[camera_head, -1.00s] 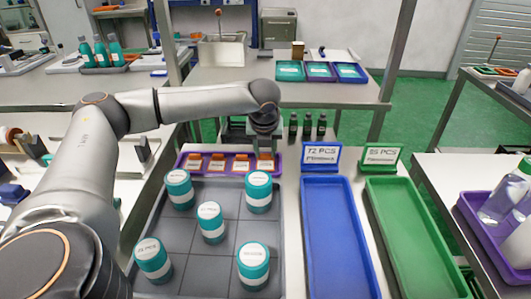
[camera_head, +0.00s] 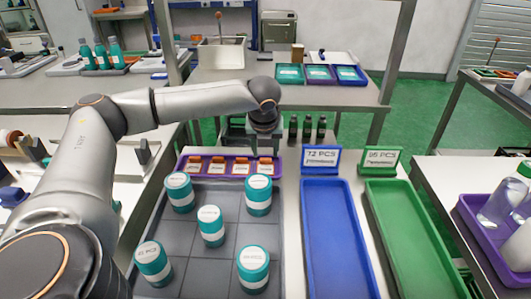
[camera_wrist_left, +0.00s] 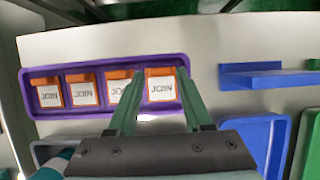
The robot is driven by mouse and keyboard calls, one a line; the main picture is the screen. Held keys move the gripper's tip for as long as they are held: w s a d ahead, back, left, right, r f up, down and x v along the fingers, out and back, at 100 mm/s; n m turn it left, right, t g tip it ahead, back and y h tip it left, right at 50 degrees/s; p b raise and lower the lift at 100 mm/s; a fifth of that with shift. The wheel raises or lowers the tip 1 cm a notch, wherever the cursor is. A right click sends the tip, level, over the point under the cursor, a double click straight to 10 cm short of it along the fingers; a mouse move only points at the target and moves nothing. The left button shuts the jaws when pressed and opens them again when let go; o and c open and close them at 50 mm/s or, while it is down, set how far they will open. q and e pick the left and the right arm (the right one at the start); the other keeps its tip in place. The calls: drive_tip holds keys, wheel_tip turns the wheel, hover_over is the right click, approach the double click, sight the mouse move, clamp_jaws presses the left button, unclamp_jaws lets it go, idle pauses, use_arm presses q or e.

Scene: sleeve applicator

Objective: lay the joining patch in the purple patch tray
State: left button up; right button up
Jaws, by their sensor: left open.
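The purple patch tray (camera_head: 177,172) lies behind the grey tray and holds a row of several white-and-orange patches. In the left wrist view the patches are marked JOIN and the tray's rim (camera_wrist_left: 90,63) shows. The rightmost joining patch (camera_head: 266,166) lies in the tray's right end; it also shows in the left wrist view (camera_wrist_left: 161,90). My left gripper (camera_head: 255,146) is open above and just behind that patch. In the left wrist view its green fingers (camera_wrist_left: 160,75) appear either side of the patch, with a gap. The left finger partly hides the neighbouring patch. My right gripper is out of view.
A grey compartment tray (camera_head: 190,235) with several teal-lidded jars stands in front. A blue tray (camera_head: 335,240) and a green tray (camera_head: 405,240), each with a sign behind, lie to the right. Small dark bottles (camera_head: 307,128) stand right of my gripper.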

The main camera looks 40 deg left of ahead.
use_arm(q)
drive_tip(key=p+v, duration=0.1)
drive_tip(key=v, duration=0.9)
drive_tip(key=shift+p, duration=0.35)
